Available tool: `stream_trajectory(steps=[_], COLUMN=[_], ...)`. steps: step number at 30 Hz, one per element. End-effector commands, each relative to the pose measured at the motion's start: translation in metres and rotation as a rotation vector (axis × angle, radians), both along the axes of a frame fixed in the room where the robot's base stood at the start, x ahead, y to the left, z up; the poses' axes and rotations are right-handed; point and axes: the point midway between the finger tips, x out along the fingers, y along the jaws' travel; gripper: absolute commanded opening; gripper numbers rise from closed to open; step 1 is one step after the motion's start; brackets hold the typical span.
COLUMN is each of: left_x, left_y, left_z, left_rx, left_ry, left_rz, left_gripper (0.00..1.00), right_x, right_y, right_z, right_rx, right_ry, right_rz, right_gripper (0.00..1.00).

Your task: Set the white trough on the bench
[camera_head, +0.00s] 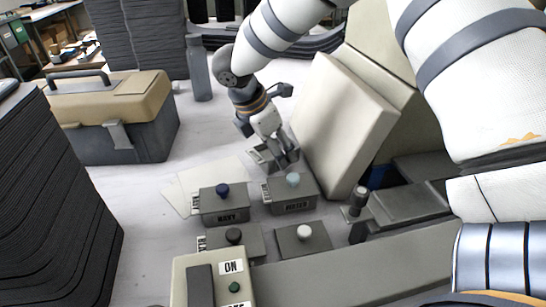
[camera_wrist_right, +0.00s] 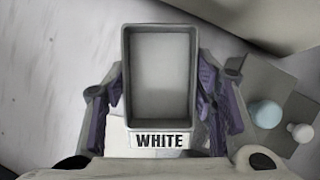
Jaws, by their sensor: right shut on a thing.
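The white trough (camera_wrist_right: 160,75) is a small open rectangular tray with a grey rim and a label reading WHITE. In the right wrist view it sits between the two fingers of my right gripper (camera_wrist_right: 163,105), which is shut on it. In the head view my right gripper (camera_head: 273,150) points down behind the knobbed boxes, and only part of the trough (camera_head: 262,158) shows there. I cannot tell whether its base touches the pale bench (camera_head: 140,205). My left gripper is not in view.
Grey boxes with a navy knob (camera_head: 222,190), a light blue knob (camera_head: 292,180), a dark knob (camera_head: 233,236) and a white knob (camera_head: 304,231) stand in front. A cream slanted panel (camera_head: 340,125) is close right. A toolbox (camera_head: 110,115) stands left. Bench left of the gripper is clear.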

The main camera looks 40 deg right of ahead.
Motion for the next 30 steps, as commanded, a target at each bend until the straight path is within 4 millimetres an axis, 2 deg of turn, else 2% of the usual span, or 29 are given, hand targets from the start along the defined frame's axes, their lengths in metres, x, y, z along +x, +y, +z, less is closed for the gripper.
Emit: stream_trajectory(steps=[1, 3, 13, 14, 16, 26, 30], left_x=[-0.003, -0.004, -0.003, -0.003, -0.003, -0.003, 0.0], left_y=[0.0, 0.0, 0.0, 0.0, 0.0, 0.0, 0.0], left_z=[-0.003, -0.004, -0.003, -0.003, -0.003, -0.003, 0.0], left_rx=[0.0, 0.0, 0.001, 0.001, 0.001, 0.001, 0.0], left_ry=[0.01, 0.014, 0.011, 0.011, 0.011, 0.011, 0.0], left_rz=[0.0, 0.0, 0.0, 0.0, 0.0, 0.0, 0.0], left_gripper=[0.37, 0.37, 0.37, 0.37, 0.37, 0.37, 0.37], right_x=[-0.002, -0.002, -0.002, -0.002, -0.002, -0.002, 0.0], right_y=[0.001, 0.001, 0.001, 0.001, 0.001, 0.001, 0.009], right_z=[-0.015, -0.025, -0.026, -0.027, -0.027, -0.025, -0.001], right_rx=[-0.001, 0.0, 0.0, 0.0, 0.0, 0.001, 0.001], right_ry=[0.012, 0.009, 0.004, 0.004, 0.004, 0.003, -0.004], right_rz=[0.004, 0.002, 0.002, 0.002, 0.002, 0.001, 0.002], right_gripper=[0.13, 0.13, 0.13, 0.54, 0.69, 0.71, 0.71])
